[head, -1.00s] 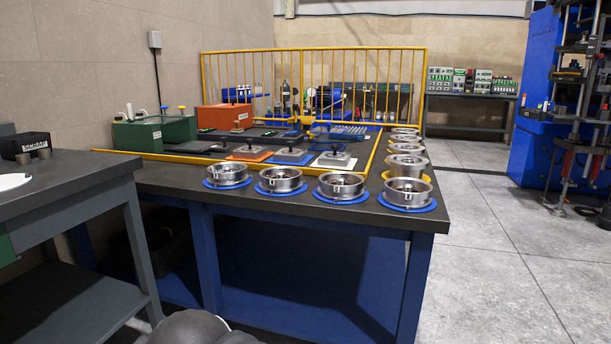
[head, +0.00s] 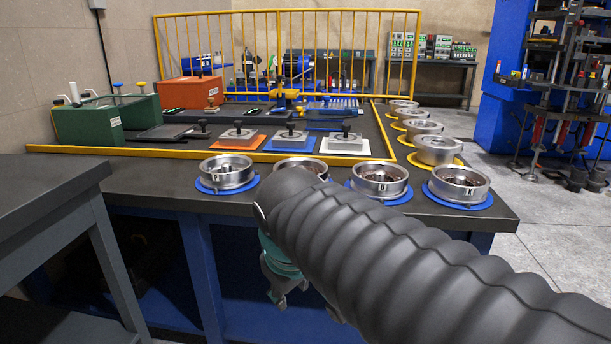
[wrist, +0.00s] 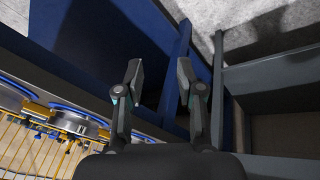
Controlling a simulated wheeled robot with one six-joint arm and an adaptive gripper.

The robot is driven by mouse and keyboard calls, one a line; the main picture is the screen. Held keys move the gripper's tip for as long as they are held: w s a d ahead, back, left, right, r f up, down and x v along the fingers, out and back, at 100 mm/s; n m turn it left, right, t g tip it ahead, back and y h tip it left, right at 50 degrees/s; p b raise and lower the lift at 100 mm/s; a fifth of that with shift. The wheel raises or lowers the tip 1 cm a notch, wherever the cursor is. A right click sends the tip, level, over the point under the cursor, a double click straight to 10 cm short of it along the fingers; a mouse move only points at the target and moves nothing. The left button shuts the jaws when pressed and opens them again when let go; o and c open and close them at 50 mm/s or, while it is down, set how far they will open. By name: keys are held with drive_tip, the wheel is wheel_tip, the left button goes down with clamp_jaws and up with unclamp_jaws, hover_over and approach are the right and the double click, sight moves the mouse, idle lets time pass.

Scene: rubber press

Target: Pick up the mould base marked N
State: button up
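Several round metal mould bases stand on discs on the dark table. A front row on blue discs includes a left one (head: 227,172), a partly hidden one behind my arm (head: 300,165), one right of it (head: 379,181) and one at the corner (head: 460,186). A row on yellow discs runs back along the right side, its nearest base (head: 438,150) beside the corner. I cannot read an N on any of them. My gripper (head: 280,296) hangs in front of the table's front edge, below the bases. In the wrist view my gripper (wrist: 160,82) is open and empty, with parts of bases (wrist: 78,122) at left.
A yellow rail (head: 200,153) borders the area behind the front row. Square plates with knobs, one on an orange mat (head: 237,136), lie behind it. A green box (head: 88,123) is at left. A grey bench (head: 45,190) stands front left. Open floor (head: 510,190) lies right.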

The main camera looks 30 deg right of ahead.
drive_tip(key=w+d+r+n+g+h, duration=0.1)
drive_tip(key=w+d+r+n+h, duration=0.15)
drive_tip(key=w, duration=0.45)
drive_tip(key=w+d+r+n+g+h, duration=0.1)
drive_tip(key=w+r+n, duration=0.1)
drive_tip(key=w+r, duration=0.3)
drive_tip(key=w+d+r+n+g+h, duration=0.1)
drive_tip(key=w+d+r+n+h, duration=0.15)
drive_tip(key=w, duration=0.55)
drive_tip(key=w+a+n+g+h+p, duration=0.2)
drive_tip(key=w+n+g+h, duration=0.3)
drive_tip(key=w, duration=1)
drive_tip(key=shift+t+h, duration=0.4)
drive_tip(key=b+x, duration=0.1)
drive_tip(key=x, duration=0.2)
drive_tip(key=b+x, duration=0.1)
drive_tip(key=x, duration=0.3)
drive_tip(key=shift+w+d+r+b, duration=0.1)
drive_tip(key=shift+w+d+b, duration=0.1)
drive_tip(key=shift+b, duration=0.2)
drive_tip(key=shift+b+x, duration=0.65)
drive_tip(key=shift+x, duration=2.65)
